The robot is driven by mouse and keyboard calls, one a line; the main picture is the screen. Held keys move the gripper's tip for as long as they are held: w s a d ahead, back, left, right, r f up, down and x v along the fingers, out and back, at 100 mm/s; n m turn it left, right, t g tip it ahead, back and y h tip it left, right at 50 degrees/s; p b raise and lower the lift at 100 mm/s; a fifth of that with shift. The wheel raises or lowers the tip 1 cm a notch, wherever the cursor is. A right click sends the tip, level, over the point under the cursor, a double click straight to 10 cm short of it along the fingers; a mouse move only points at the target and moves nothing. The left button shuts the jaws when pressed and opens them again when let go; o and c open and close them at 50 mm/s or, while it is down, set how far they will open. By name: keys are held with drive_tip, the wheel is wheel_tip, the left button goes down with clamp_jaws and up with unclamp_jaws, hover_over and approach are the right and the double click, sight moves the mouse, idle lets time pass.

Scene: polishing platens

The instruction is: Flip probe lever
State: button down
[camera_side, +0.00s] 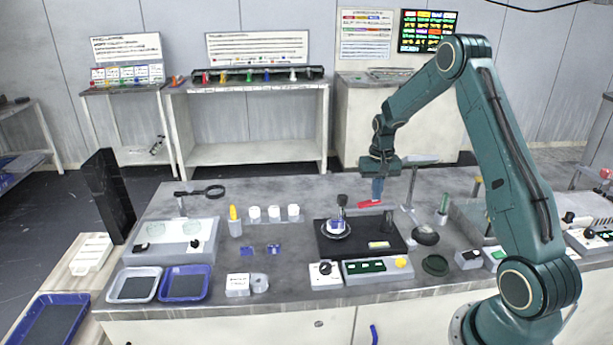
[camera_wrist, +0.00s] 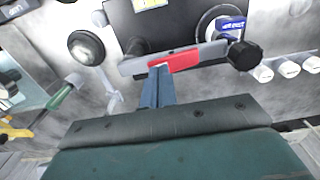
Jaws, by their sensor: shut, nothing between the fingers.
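The probe lever shows in the wrist view as a grey bar with a red middle section (camera_wrist: 174,60) and a black knob (camera_wrist: 244,55) at its right end. In the side view its red part (camera_side: 369,203) and black knob (camera_side: 342,200) sit above the back of a black platform (camera_side: 325,249). My gripper (camera_side: 377,198) points down at the red part. In the wrist view my shut, empty fingers (camera_wrist: 160,69) reach the near edge of the red section; I cannot tell whether they touch it.
A round holder with a blue-and-white piece (camera_side: 337,226) sits on the platform beneath the knob. A dark bowl (camera_side: 425,236) and a metal stand (camera_side: 409,205) are to the right. White jars (camera_side: 274,213) stand to the left. A control box (camera_side: 378,270) is in front.

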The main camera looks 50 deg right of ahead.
drive_tip(key=shift+f, duration=0.35)
idle(0.3)
drive_tip(key=shift+r, duration=3.55)
